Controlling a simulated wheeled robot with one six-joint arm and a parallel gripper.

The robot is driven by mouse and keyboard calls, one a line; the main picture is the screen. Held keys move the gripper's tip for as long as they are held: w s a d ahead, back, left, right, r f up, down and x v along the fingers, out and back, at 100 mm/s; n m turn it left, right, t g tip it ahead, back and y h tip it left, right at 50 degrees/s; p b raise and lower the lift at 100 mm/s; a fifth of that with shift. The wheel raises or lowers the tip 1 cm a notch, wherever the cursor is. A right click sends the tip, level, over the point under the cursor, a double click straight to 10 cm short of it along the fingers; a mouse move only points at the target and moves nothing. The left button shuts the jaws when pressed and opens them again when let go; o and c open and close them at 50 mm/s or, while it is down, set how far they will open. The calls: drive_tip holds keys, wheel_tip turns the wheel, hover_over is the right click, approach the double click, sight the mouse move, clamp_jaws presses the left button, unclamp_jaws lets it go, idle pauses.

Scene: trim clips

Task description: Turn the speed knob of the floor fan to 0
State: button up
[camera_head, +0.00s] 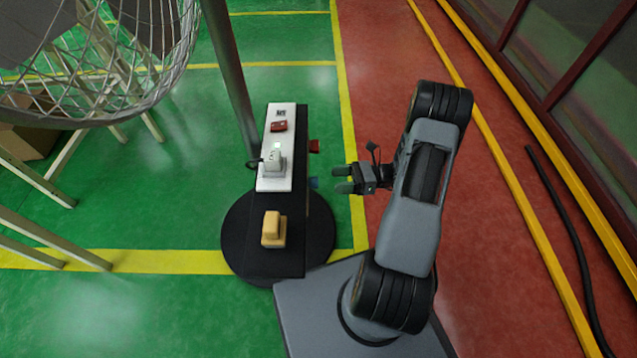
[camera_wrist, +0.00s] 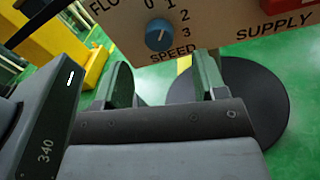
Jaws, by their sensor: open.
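The blue speed knob (camera_wrist: 159,34) sits on a panel marked SPEED, with 0, 1, 2 and 3 around it. Its white mark tilts up and right, roughly towards 1; the exact setting is hard to tell. In the head view the knob (camera_head: 314,183) is a small blue piece on the right side of the fan's control box (camera_head: 289,255). My gripper (camera_head: 343,179) is open and empty, just right of the knob and apart from it. In the wrist view the gripper (camera_wrist: 164,80) has its two fingers spread, with the knob above the gap between them.
A red part (camera_head: 314,146) sticks out beside the knob; its panel reads SUPPLY. A white plate with a red switch (camera_head: 278,126) and a yellow block (camera_head: 272,230) are on the box top. The fan's pole (camera_head: 230,75) and wire cage (camera_head: 120,60) stand left.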

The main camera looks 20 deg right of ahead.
sight(313, 183)
drive_tip(key=b+x, duration=0.1)
drive_tip(key=x, duration=0.5)
drive_tip(key=shift+a, duration=0.15)
drive_tip(key=c, duration=0.9)
drive_tip(key=shift+n, duration=0.3)
drive_tip(key=shift+s+n+h, duration=0.1)
drive_tip(key=shift+n+h, duration=0.3)
drive_tip(key=shift+n, duration=3.1)
